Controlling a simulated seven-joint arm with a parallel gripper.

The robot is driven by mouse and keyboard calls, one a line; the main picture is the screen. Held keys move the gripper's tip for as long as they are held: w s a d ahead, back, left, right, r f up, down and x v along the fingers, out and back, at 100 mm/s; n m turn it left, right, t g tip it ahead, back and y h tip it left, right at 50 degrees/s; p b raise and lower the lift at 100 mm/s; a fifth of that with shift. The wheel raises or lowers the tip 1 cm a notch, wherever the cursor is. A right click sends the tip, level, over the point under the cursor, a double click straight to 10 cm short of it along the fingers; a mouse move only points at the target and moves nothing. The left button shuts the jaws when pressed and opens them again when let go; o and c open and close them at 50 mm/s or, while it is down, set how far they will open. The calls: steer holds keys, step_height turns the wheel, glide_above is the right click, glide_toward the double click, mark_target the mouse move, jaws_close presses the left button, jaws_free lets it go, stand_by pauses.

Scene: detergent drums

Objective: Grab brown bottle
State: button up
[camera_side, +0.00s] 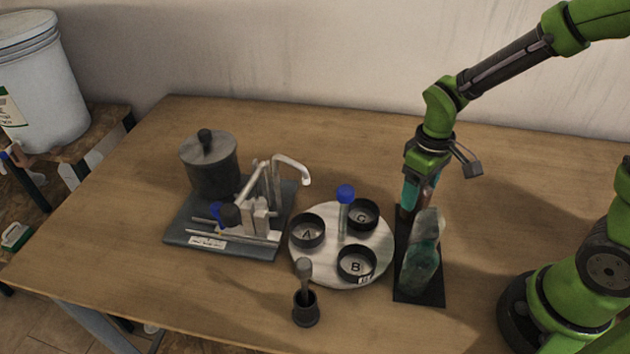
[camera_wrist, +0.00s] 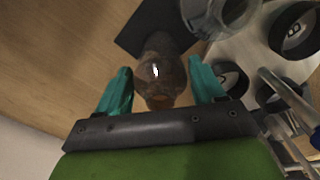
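The brown bottle (camera_wrist: 158,60) stands between my gripper's two teal fingers in the wrist view, with its rounded top toward the palm. My gripper (camera_wrist: 159,72) is open, and a gap shows between each finger and the bottle. In the side view my gripper (camera_side: 418,192) points down over the back part of a black mat (camera_side: 420,297).
The green bottle stands close in front of my gripper. To the left is a round white tray (camera_side: 325,277) with dark cups marked A, B and C and a blue-capped tube (camera_side: 344,205). Farther left is a grey platform (camera_side: 190,240) with a dark pot (camera_side: 210,168). A mortar (camera_side: 306,310) stands in front.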

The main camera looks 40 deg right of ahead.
steer(key=c, duration=0.7)
steer(key=shift+o, duration=0.2)
steer(key=shift+r, duration=0.15)
